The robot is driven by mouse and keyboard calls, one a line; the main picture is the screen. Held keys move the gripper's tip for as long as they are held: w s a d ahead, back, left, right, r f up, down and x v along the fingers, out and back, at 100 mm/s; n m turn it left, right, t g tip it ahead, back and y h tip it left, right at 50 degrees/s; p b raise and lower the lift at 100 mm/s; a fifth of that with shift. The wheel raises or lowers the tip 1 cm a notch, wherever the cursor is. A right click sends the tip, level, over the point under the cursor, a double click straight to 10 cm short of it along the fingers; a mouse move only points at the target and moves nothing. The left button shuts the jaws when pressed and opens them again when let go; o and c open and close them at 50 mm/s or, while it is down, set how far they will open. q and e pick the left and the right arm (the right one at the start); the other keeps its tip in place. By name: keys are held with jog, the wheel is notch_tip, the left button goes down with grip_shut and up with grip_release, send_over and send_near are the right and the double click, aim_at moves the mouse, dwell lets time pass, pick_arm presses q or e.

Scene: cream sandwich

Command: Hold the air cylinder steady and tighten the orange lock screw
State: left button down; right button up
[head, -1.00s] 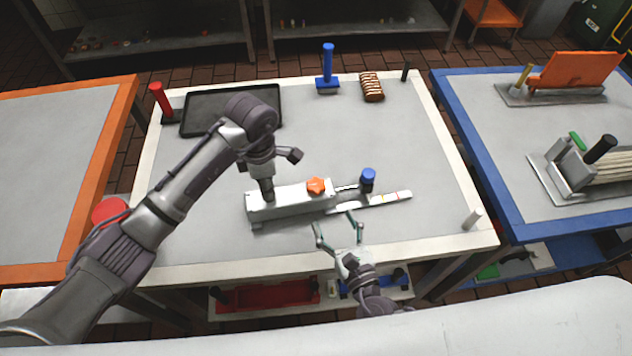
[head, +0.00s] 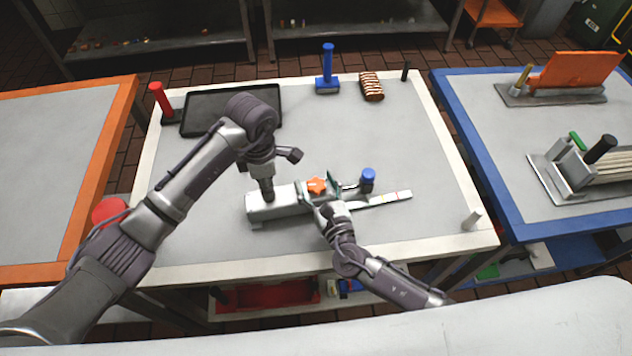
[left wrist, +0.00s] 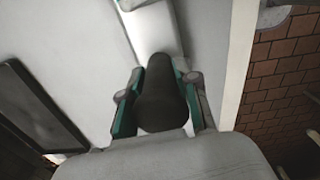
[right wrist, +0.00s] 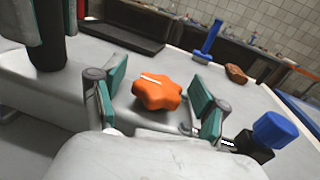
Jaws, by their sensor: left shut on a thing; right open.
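The air cylinder is a long light-grey box (head: 280,202) lying on the table, with a blue-knobbed nozzle end (head: 368,176) at its right. The orange lock screw (head: 317,185) is a star-shaped knob on top of it; it also shows in the right wrist view (right wrist: 157,92). My left gripper (head: 266,186) is shut on the dark upright handle (left wrist: 162,95) at the cylinder's left part. My right gripper (right wrist: 157,108) is open, its two fingers on either side of the orange screw, with visible gaps between fingers and screw.
A black tray (head: 205,124), a red-handled tool (head: 161,98), a blue-handled scraper (head: 327,75) and a striped pastry (head: 371,87) stand at the back. The table's right side is mostly clear.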

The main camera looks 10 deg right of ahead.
jog(key=c, duration=1.2)
jog(key=shift+h, duration=0.3)
jog(key=m+h, duration=0.3)
jog(key=h, duration=0.1)
jog(key=shift+a+r+t, duration=0.1)
jog(key=shift+t, duration=0.2)
jog(key=shift+m+g+h, duration=0.35)
jog(key=shift+m+h, duration=0.75)
jog(key=shift+h, duration=0.6)
jog(key=shift+m+g+h, duration=0.35)
jog(key=shift+m+h, duration=0.75)
jog(key=shift+h, duration=0.9)
jog(key=o, duration=1.2)
